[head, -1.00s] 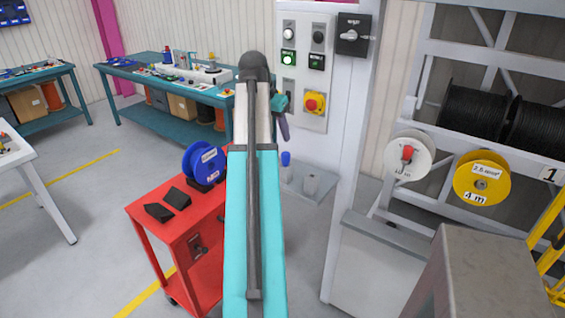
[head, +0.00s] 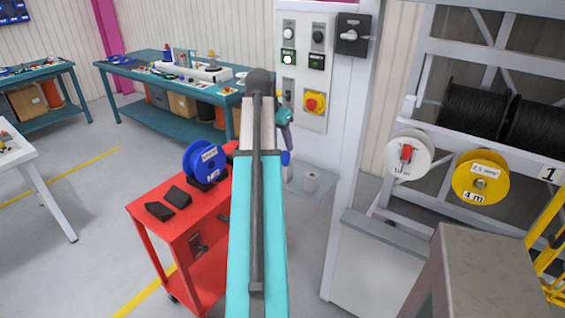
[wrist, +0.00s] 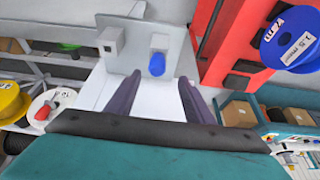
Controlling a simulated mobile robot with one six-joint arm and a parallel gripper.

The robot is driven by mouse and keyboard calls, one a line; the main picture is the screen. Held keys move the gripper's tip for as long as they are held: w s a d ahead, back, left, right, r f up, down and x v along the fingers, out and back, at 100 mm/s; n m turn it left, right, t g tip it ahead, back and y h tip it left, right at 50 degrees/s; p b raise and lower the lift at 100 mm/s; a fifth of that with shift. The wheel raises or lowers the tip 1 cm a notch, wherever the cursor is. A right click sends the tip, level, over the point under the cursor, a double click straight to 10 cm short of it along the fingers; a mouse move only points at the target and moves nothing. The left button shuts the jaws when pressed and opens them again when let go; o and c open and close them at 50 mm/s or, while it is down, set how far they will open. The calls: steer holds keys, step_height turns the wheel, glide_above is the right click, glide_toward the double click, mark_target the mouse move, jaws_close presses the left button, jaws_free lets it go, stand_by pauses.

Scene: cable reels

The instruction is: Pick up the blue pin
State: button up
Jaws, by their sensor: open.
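The blue pin (head: 286,158) is a small blue piece at the grey shelf (head: 322,187) on the front of the control cabinet. In the head view my gripper (head: 287,137) partly covers it. In the wrist view the blue pin (wrist: 157,64) shows at the upper middle, by the grey shelf (wrist: 132,68). My gripper (wrist: 160,80) is open, its two dark fingers pointing toward the pin, one to each side in the picture. Nothing is between the fingers. I cannot tell whether a finger touches the pin.
The white cabinet (head: 345,110) with switches and an emergency stop rises close behind. A red cart (head: 180,222) with a blue reel (head: 204,161) is at left. Yellow (head: 481,178) and white reels hang right.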

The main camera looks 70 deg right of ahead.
mark_target(284, 152)
steer(key=shift+p+x, duration=0.65)
steer(key=shift+x, duration=1.9)
steer(key=shift+s+a, duration=0.1)
steer(key=shift+a, duration=0.05)
steer(key=shift+c, duration=0.5)
steer(key=c, duration=1)
